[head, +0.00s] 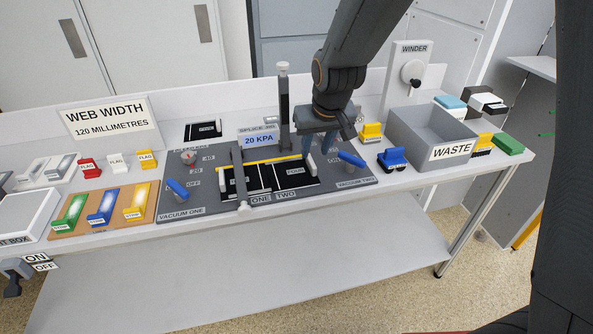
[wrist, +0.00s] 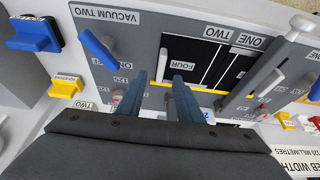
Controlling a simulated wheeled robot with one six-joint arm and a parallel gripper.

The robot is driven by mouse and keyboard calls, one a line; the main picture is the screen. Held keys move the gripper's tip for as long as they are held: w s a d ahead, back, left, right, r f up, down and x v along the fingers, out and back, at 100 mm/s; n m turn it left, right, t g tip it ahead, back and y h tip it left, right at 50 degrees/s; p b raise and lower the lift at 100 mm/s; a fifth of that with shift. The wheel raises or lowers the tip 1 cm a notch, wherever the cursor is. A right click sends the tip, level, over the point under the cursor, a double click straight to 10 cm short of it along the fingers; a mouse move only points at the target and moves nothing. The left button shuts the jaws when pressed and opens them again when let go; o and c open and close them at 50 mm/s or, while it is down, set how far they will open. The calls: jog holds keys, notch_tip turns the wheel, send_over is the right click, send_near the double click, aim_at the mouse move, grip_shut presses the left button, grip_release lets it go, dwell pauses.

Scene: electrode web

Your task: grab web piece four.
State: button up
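Web piece four (head: 300,179) is a black sheet with a white FOUR label, lying flat on the right part of the grey splice plate. In the wrist view the black piece (wrist: 190,50) shows ahead of my fingers, its FOUR label facing up. My gripper (head: 318,148) is above the plate's back right edge, close to the piece. In the wrist view my gripper (wrist: 158,77) has its two blue-grey fingers apart, with nothing clearly held between them. I cannot tell the exact height of the fingertips above the piece.
A clamp bar (head: 242,185) crosses the plate left of piece four. A tall post (head: 284,105) stands behind the plate. The blue vacuum two lever (head: 351,158) is at right, then the grey waste bin (head: 430,125). Another black piece (head: 203,130) lies behind the plate.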

aim_at(312, 161)
jog(key=shift+p+x, duration=0.8)
jog(key=shift+x, duration=1.9)
grip_shut()
